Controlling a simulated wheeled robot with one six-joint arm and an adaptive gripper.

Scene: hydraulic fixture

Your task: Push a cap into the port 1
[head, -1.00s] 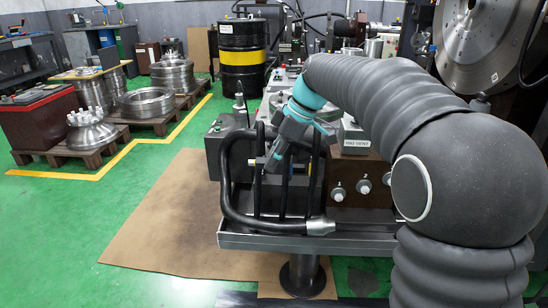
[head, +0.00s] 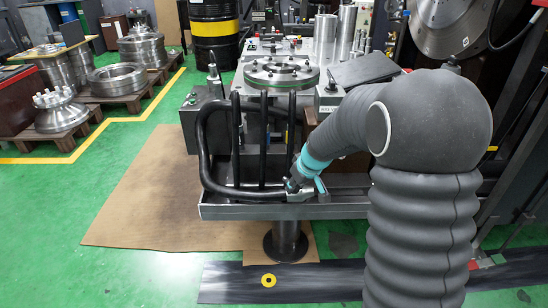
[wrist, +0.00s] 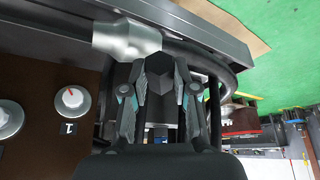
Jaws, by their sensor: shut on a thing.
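In the wrist view, my gripper (wrist: 158,90) is shut on a dark, faceted piece (wrist: 158,70), which looks like a black cap. Its far side is hidden. A brown panel (wrist: 35,65) stands to the left of the fingers. The held piece is apart from this fitting. In the head view, my gripper (head: 294,186) is low, just above the tray, and my arm hides most of the panel front.
A black hose (head: 203,150) loops in front of the fixture. Its silver end (wrist: 127,40) lies right by my fingers. A metal tray edge (head: 240,212) runs below. Another round fitting (wrist: 8,118) is on the panel.

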